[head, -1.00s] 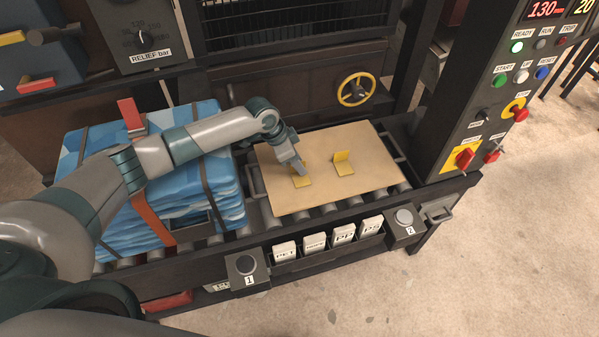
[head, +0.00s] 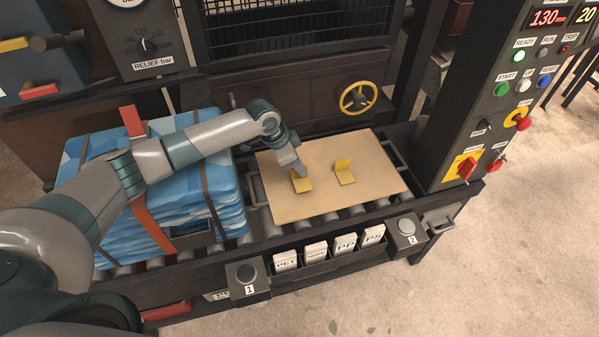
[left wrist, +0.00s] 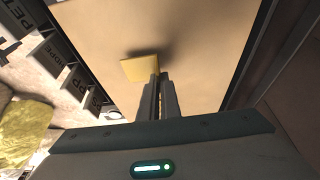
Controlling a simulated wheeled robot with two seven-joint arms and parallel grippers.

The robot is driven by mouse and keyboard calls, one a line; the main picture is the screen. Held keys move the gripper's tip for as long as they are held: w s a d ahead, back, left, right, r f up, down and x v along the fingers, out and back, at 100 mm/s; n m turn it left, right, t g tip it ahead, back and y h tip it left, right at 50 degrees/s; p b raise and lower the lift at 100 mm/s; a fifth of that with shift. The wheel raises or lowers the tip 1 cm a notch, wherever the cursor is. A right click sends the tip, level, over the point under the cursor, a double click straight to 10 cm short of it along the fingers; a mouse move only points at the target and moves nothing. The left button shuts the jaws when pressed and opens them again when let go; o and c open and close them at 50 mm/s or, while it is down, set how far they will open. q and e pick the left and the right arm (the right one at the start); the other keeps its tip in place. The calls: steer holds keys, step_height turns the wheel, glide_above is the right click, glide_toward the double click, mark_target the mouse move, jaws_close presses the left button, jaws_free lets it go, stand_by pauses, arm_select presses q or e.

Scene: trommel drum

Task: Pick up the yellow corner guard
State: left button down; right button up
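Two yellow L-shaped corner guards are at the tan board (head: 300,208). My left gripper (head: 301,174) is at the left corner guard (head: 303,186), pointing down at its upright side. In the left wrist view, the fingers of my left gripper (left wrist: 161,88) are close together with a thin yellow strip between them. The flat leg of this guard (left wrist: 139,68) sticks out past the fingertips, with a shadow beside it on the board. I cannot tell surely whether it touches the board. The other corner guard (head: 345,174) stands on the board to the right. My right gripper is out of view.
The board lies on a roller conveyor (head: 356,210). A strapped blue bale (head: 185,205) stands left of it, below my left arm. A control cabinet (head: 480,115) rises at the right. A yellow handwheel (head: 358,97) is behind, and a labelled card rack (head: 330,263) is in front.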

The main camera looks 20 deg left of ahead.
arm_select(q)
steer(key=shift+d+r+b, duration=0.2)
steer(key=shift+r+b, duration=0.35)
steer(key=shift+r, duration=0.65)
steer(key=s+d+r+b, duration=0.2)
steer(key=d+r, duration=0.5)
steer(key=d, duration=0.4)
steer(key=shift+s+b, duration=0.35)
steer(key=shift+b, duration=0.15)
steer(key=shift+a, duration=0.1)
